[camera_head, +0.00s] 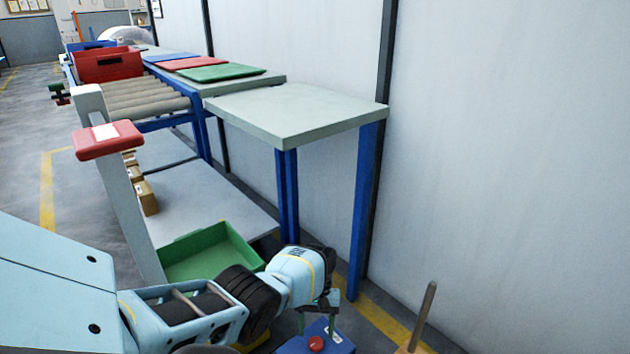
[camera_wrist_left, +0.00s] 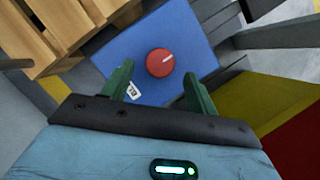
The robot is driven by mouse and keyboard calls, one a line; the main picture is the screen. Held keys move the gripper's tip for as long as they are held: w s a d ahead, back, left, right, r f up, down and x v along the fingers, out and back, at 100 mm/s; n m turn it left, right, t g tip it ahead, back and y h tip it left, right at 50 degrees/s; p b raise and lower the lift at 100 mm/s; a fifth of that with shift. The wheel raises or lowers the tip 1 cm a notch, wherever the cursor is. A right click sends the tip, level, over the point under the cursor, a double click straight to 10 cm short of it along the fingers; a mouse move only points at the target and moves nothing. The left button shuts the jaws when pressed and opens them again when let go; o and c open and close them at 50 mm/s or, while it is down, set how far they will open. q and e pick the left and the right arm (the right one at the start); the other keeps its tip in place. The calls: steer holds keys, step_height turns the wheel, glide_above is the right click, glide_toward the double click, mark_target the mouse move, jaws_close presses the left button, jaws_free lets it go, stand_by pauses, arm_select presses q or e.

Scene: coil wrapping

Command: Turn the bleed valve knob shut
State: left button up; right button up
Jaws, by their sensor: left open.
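The bleed valve knob (camera_head: 316,343) is a small round red knob on top of a blue box (camera_head: 338,347) at the bottom of the head view. In the left wrist view the red knob (camera_wrist_left: 160,62) carries a white pointer line toward its upper right, and the blue box (camera_wrist_left: 195,32) has a small white label. My left gripper (camera_head: 318,309) is above the box, pointing down. Its two green fingers (camera_wrist_left: 159,85) are apart, with the knob just beyond the gap between them, and nothing is held. My right gripper is not seen.
A wooden pallet-like thing (camera_wrist_left: 62,25) lies beside the blue box in the wrist view. A green bin (camera_head: 215,252) stands on the floor behind my left arm. A grey-topped table (camera_head: 295,112) with blue legs stands against the wall beyond.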

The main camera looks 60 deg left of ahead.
arm_select(q)
steer(key=p+v, duration=0.1)
steer(key=v, duration=0.3)
steer(key=shift+a+r, duration=0.1)
steer(key=shift+r, duration=0.3)
